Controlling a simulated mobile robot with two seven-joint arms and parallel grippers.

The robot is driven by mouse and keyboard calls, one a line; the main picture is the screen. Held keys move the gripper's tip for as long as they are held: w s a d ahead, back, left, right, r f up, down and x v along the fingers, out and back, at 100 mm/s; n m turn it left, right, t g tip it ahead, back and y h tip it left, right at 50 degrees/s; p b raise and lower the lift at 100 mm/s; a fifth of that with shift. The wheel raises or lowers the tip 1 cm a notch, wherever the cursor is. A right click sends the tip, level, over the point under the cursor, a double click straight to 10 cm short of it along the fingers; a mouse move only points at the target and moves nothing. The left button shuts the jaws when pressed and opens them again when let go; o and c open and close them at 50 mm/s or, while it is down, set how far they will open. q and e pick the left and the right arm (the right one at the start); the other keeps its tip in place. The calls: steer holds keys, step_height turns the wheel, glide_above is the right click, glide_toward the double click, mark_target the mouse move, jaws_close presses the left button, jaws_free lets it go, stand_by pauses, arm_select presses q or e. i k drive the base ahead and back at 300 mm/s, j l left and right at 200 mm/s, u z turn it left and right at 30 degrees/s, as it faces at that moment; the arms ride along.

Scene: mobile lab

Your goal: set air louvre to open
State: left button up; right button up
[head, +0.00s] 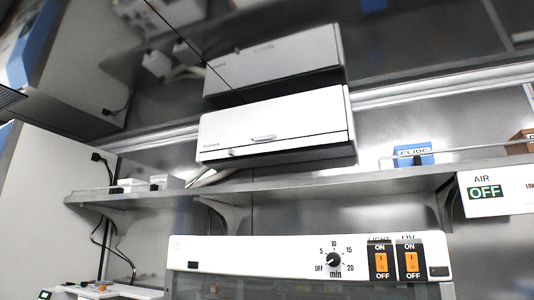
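No part is plainly labelled as the air louvre, so I cannot tell for certain which it is. A white panel marked AIR (496,207) is at the right edge in the head view, with a green OFF label (485,191) and the start of another word cut off by the frame. A long white box-shaped unit (275,122) is at the upper middle, above the shelf, with a small handle-like part (264,138) on its front and a dark lower edge. Neither of my grippers shows.
A metal shelf (310,187) runs across, holding small white boxes (150,184) and a blue GLIDE box (414,156). Below is a white hood front (240,252) with a black timer dial (334,260) and two orange switches (381,262). A mirror-like surface above repeats the white unit.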

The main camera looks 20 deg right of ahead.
mark_target(339, 137)
steer(key=i+j, duration=0.1)
steer(key=i, duration=0.35)
steer(key=i+j, duration=0.1)
steer(key=i, duration=0.3)
